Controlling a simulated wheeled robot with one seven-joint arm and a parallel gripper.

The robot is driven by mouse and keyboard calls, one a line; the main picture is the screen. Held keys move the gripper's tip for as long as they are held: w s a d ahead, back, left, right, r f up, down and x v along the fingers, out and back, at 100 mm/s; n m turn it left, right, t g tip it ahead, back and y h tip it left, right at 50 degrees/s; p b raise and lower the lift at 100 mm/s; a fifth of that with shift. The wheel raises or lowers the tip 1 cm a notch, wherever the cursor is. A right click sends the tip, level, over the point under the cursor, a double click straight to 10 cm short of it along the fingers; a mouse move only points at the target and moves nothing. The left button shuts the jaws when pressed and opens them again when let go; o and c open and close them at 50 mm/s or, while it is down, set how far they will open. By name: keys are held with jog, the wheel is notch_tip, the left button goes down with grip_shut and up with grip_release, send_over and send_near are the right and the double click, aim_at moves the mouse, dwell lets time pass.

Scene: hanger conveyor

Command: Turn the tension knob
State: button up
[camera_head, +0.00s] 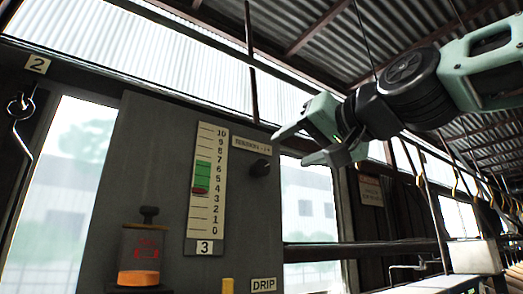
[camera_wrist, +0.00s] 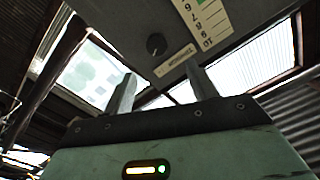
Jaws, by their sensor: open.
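The tension knob (camera_head: 260,167) is a small dark round knob on the grey panel (camera_head: 150,160), under a small label plate (camera_head: 252,145) and right of the number scale. The scale (camera_head: 206,185) runs from 0 to 10, with a green band and a red marker near its lower edge. My gripper (camera_head: 290,147) is open and empty, just right of and a little above the knob in the head view. In the wrist view the knob (camera_wrist: 156,45) shows beyond and between the two open fingers (camera_wrist: 163,90), apart from them.
A clear container with orange content (camera_head: 139,262) stands at the panel's lower left, beside a DRIP label (camera_head: 263,284) and a yellow piece (camera_head: 228,285). A metal hook (camera_head: 22,110) hangs at left. Dark rails and yellow hangers (camera_head: 455,185) are at right.

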aim_at(264, 166)
jog(key=shift+w+r+p, duration=0.15)
jog(key=shift+r+p, duration=0.1)
jog(key=shift+p, duration=0.85)
jog(key=p+x, duration=0.1)
jog(key=x, duration=0.3)
jog(key=p+x, duration=0.1)
jog(key=x, duration=0.2)
jog(key=f+p+x, duration=0.1)
jog(key=x, duration=0.3)
jog(key=shift+w+a, duration=0.1)
jog(key=shift+w, duration=0.3)
jog(key=shift+c, duration=0.3)
jog(key=c, duration=0.9)
